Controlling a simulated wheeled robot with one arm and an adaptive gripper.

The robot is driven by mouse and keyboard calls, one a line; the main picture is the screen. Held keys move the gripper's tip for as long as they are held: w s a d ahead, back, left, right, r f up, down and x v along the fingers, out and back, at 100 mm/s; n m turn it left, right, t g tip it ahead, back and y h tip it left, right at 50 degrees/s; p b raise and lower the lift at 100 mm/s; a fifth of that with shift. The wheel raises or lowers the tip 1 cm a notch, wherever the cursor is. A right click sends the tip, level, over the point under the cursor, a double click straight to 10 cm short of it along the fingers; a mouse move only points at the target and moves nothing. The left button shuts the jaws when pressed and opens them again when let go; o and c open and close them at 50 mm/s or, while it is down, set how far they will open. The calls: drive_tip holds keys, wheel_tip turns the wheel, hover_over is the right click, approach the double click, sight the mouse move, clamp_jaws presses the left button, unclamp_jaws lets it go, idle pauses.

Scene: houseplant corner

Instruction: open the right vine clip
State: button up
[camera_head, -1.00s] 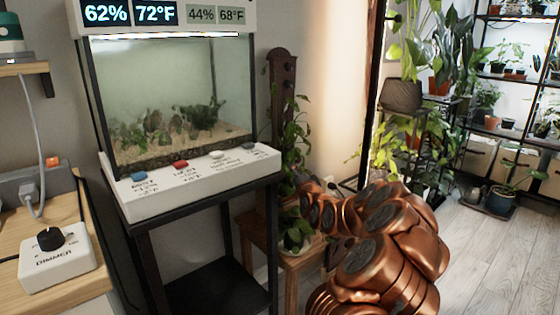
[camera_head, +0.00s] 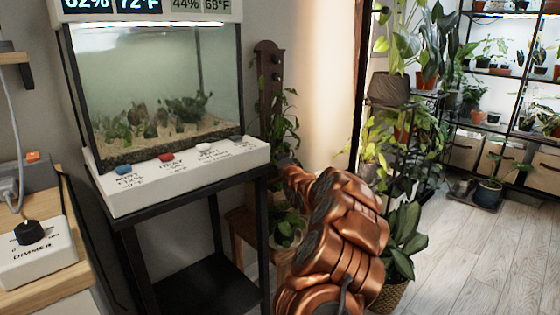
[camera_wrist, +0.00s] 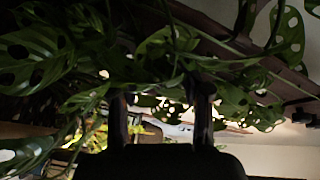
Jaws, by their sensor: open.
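A tall dark wooden board (camera_head: 267,95) stands against the wall right of the glass tank in the head view, with small dark knobs on it. A climbing vine (camera_head: 284,128) grows up beside it. I cannot tell the right vine clip apart in either view. My gripper (camera_wrist: 160,100) shows in the wrist view as two dark fingers, apart, with nothing clearly held between them. Split, holed vine leaves (camera_wrist: 165,55) hang just above and beyond the fingertips. A dark brown beam-like piece (camera_wrist: 265,72) crosses the upper right there. In the head view my copper arm hides the gripper.
The tank (camera_head: 155,90) sits on a white control panel (camera_head: 185,175) over a black stand. A wooden stool (camera_head: 240,232) with a potted plant is behind my arm. A leafy plant in a basket (camera_head: 390,295) stands close to my arm's right. Floor (camera_head: 480,240) is clear farther right.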

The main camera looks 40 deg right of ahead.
drive_tip(key=shift+w, duration=0.15)
drive_tip(key=shift+c, duration=0.4)
clamp_jaws()
